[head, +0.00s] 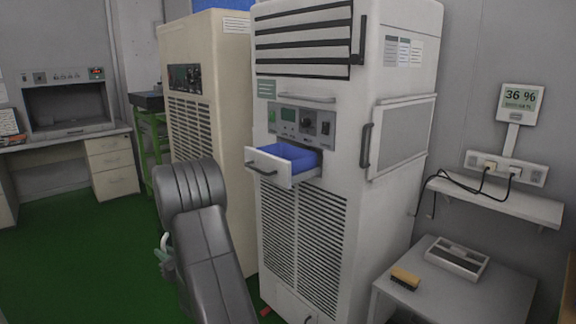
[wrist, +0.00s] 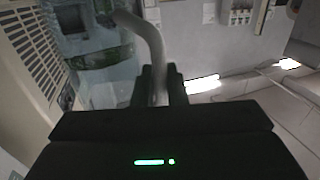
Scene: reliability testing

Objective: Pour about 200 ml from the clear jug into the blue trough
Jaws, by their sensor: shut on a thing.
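The blue trough (head: 290,152) sits in a pulled-out white drawer (head: 283,168) at the front of the tall white cabinet. My gripper (wrist: 160,88) is shut on the pale curved handle of the clear jug (wrist: 108,75) in the wrist view. The jug body is see-through and lies to the left of the fingers; its liquid level cannot be told. In the head view my grey arm hides the gripper and most of the jug. Only a pale sliver of the jug (head: 166,257) shows left of the arm, below and left of the drawer.
The white cabinet (head: 306,240) stands beside a beige cabinet (head: 190,133). At right are a grey table (head: 450,295) with a yellow-brown brush (head: 405,278) and a tray (head: 457,258), and a wall shelf (head: 500,200) with cables. Green floor is open at left.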

